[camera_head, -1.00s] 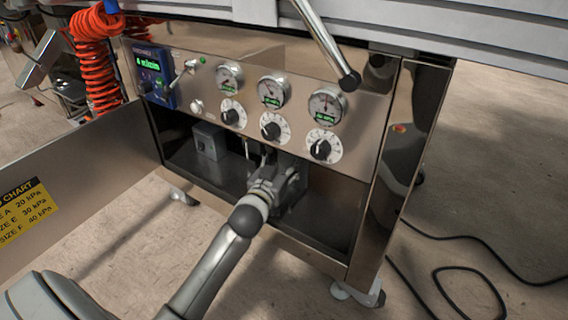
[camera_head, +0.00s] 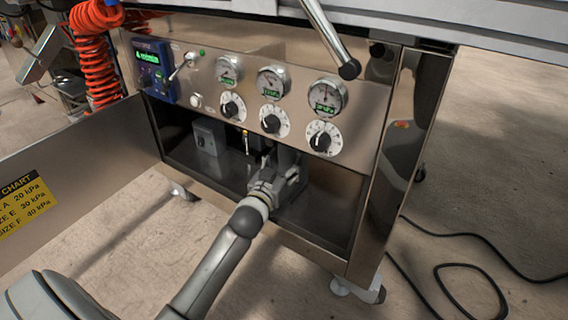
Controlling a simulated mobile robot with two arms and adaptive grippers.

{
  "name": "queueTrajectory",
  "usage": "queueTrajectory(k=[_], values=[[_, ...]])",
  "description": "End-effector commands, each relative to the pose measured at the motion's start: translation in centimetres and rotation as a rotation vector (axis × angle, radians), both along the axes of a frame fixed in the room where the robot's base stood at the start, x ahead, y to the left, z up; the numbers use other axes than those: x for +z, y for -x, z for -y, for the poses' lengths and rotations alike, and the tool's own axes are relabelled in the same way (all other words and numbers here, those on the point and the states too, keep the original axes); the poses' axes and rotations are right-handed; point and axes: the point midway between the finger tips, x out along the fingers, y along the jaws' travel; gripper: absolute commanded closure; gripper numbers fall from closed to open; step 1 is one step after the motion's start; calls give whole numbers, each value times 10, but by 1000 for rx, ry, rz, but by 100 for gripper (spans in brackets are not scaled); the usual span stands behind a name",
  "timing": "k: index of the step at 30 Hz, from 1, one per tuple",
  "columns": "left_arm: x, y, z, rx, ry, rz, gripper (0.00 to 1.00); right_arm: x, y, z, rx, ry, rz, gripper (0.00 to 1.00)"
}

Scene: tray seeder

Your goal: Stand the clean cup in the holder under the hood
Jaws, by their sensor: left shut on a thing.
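My left gripper (camera_head: 263,158) reaches into the open bay below the panel of a steel cabinet (camera_head: 397,150). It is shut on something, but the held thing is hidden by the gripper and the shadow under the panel. A thin upright piece with a yellow tip (camera_head: 245,141) shows just left of the fingers; I cannot tell whether it touches them. I cannot make out the clean cup, the holder or the hood. My right gripper is out of view.
The panel carries three gauges (camera_head: 273,82), three knobs (camera_head: 270,123) and a blue display box (camera_head: 154,72). A grey box (camera_head: 209,137) stands in the bay at left. A chart door (camera_head: 75,160) hangs open at left. A black cable (camera_head: 470,268) lies on the floor at right.

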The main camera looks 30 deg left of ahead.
Motion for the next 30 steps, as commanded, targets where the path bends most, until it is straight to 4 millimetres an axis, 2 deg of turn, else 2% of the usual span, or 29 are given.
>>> queueTrajectory(k=[11,12,18,26,30], values=[[-4,0,0,0,1,1,73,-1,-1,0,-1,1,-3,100],[-4,0,0,0,1,1,42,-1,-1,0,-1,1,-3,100],[-4,0,0,0,0,1,20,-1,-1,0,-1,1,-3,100],[-5,0,0,0,0,-1,20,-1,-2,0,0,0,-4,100],[2,0,0,0,-1,2,20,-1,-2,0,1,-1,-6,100]])
